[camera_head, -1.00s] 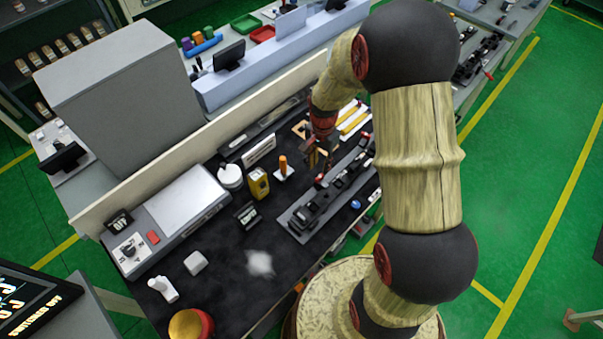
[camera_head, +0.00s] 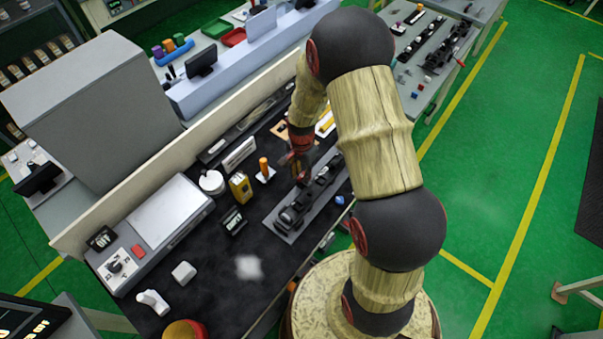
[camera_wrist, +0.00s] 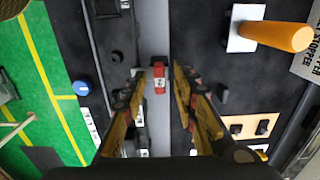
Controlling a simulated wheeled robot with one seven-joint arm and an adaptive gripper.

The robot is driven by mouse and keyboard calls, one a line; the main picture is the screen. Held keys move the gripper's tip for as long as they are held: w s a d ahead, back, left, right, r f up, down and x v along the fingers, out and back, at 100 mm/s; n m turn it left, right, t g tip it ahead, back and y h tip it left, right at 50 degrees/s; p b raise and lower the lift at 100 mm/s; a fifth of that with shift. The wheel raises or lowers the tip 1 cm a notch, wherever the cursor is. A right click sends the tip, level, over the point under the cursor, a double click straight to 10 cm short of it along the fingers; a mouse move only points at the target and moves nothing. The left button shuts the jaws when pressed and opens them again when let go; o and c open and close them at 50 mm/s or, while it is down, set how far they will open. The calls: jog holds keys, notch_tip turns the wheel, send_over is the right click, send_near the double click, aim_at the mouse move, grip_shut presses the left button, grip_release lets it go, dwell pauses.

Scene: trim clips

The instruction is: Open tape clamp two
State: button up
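The red lever tab of tape clamp two (camera_wrist: 159,78), marked with a 2, stands between my fingers in the wrist view. I cannot tell whether either finger touches it. My gripper (camera_wrist: 165,70) is open, one finger on each side of the tab with gaps visible. In the head view my gripper (camera_head: 298,168) hangs over the dark clamp rail (camera_head: 283,229), and the arm and gripper hide part of the clamps. Whether the clamp's jaw is shut cannot be seen.
An orange-handled stopper (camera_wrist: 275,36) stands to the right in the wrist view. A blue knob (camera_wrist: 82,88) is on the left. A yellow device (camera_head: 240,186) and a white round container (camera_head: 211,182) stand on the black bench (camera_head: 200,243), left of the rail.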

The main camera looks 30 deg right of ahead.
jog(key=c, duration=0.3)
jog(key=c, duration=0.4)
grip_shut()
